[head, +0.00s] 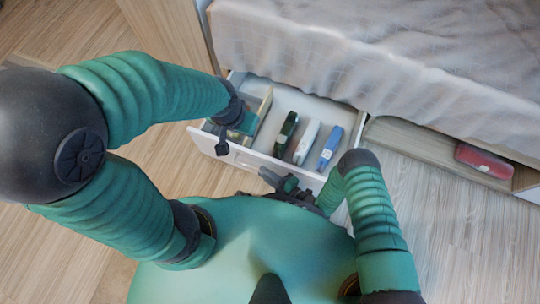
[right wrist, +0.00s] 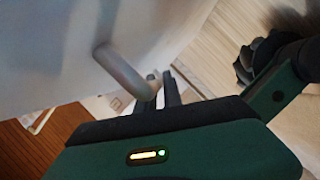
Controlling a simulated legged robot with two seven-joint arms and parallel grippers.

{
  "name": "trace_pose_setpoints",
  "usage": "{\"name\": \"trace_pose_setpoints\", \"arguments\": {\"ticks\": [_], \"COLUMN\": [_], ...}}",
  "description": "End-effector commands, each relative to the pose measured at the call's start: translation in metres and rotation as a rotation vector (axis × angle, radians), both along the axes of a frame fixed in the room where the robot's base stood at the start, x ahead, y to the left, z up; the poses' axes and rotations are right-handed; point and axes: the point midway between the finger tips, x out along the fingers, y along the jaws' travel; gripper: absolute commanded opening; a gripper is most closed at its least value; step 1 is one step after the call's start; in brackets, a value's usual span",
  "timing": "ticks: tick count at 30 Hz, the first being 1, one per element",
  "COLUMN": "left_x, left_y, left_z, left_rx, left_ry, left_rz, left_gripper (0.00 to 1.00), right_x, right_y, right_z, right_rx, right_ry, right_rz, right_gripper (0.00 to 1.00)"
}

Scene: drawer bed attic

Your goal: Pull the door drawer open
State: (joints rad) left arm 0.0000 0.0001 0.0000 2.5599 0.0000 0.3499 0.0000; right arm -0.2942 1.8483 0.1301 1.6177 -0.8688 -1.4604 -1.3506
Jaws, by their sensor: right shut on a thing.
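The white drawer (head: 250,158) under the bed stands pulled out, with its inside showing. Its pale bar handle (right wrist: 125,72) shows close up in the right wrist view, on the white front. My right gripper (head: 280,183) is low at the front of the drawer in the head view. Its dark fingers (right wrist: 165,90) are at the end of the handle and shut on it. My left gripper (head: 220,140) is at the drawer's left front corner, over the front edge; its fingers are too small to tell open or shut. My right gripper hides the handle in the head view.
A dark green item (head: 286,133), a white item (head: 307,142) and a blue item (head: 329,148) lie in the drawer. To the right, an open compartment (head: 420,146) holds a red item (head: 484,160). The bed (head: 400,50) stands above. Wooden floor (head: 470,230) is clear at right.

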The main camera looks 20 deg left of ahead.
Motion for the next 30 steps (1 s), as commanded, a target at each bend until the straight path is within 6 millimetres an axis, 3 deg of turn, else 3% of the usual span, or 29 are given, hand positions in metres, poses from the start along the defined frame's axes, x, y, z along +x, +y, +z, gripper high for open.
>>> {"name": "trace_pose_setpoints", "arguments": {"ticks": [3, 9, 25, 26, 30], "left_x": [0.000, 0.000, 0.000, 0.000, 0.000], "left_y": [0.000, 0.000, 0.000, 0.000, 0.000], "left_z": [0.009, 0.014, 0.015, 0.015, 0.016], "left_rx": [0.000, 0.000, 0.000, 0.000, 0.000], "left_ry": [0.000, 0.000, 0.000, 0.000, 0.000], "left_rz": [0.000, 0.000, 0.000, 0.000, 0.000], "left_gripper": [0.36, 0.36, 0.36, 0.36, 0.36], "right_x": [-0.018, -0.034, -0.039, -0.039, -0.039], "right_y": [-0.002, -0.001, 0.000, -0.001, 0.000], "right_z": [-0.002, -0.003, -0.004, -0.004, -0.003], "right_rx": [-0.010, -0.010, -0.010, -0.010, -0.007], "right_ry": [0.009, 0.007, 0.005, 0.005, 0.003], "right_rz": [0.002, 0.003, 0.001, 0.001, 0.000], "right_gripper": [0.00, 0.00, 0.00, 0.12, 0.30]}}
